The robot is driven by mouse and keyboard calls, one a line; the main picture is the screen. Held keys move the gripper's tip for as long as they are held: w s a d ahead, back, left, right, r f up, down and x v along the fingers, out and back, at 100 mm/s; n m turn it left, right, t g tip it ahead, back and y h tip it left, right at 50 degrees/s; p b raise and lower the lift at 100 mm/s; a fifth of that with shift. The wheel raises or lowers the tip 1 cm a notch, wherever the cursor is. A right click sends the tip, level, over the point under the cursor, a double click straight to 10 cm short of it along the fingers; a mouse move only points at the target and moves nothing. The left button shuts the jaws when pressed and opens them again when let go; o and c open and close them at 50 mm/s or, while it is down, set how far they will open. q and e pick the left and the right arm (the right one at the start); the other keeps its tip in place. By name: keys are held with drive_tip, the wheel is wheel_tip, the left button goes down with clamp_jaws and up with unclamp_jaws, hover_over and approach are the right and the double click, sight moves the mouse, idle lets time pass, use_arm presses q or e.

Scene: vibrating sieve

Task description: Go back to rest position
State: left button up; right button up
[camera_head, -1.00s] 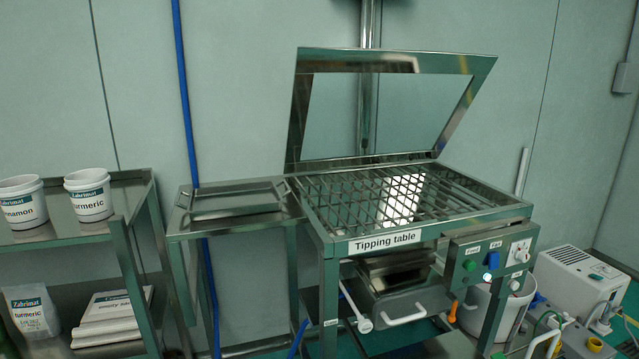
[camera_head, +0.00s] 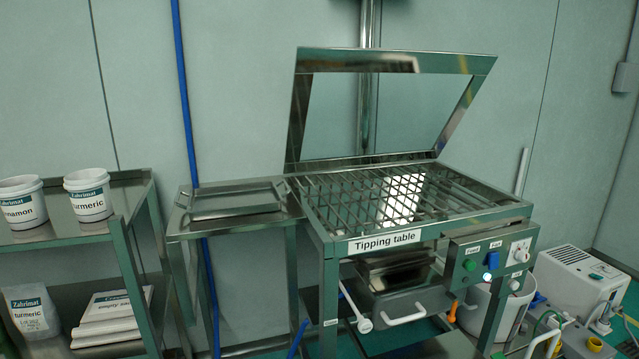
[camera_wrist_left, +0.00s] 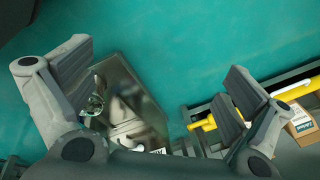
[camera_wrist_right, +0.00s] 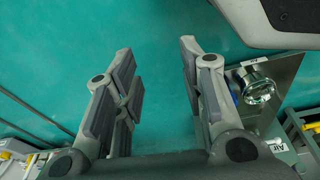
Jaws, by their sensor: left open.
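My left gripper (camera_wrist_left: 160,85) is open and empty in the left wrist view, its padded fingers wide apart above the teal floor. My right gripper (camera_wrist_right: 160,80) is open and empty in the right wrist view, with a clear gap of floor between its fingers. Neither gripper shows in the head view. The tipping table (camera_head: 384,243) stands at centre right there, its framed lid (camera_head: 300,110) raised and its grid (camera_head: 350,205) uncovered. Nothing is held by either gripper.
A steel side shelf with a tray (camera_head: 235,213) adjoins the table. A left rack (camera_head: 120,228) holds tubs of cinnamon (camera_head: 24,208) and turmeric (camera_head: 90,204). A control box (camera_head: 490,262) sits at the table's right front. A white machine (camera_head: 575,275) stands at far right.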

use_arm(q)
drive_tip(key=d+n+h+p, duration=0.1)
drive_tip(key=d+h, duration=0.1)
drive_tip(key=d, duration=1.1)
drive_tip(key=s+a+r+p, duration=0.1)
drive_tip(key=s+p, duration=0.6)
drive_tip(key=s+a+r+g+p, duration=0.1)
drive_tip(key=s+a+p, duration=0.1)
drive_tip(key=s+p, duration=0.5)
drive_tip(key=shift+s+a, duration=0.3)
use_arm(e)
drive_tip(key=s+d+r, duration=0.1)
drive_tip(key=s, duration=0.6)
drive_tip(key=s+d+r+g, duration=0.1)
drive_tip(key=s+r, duration=0.1)
drive_tip(key=s, duration=0.5)
drive_tip(key=shift+s+d, duration=0.15)
drive_tip(key=shift+d, duration=0.15)
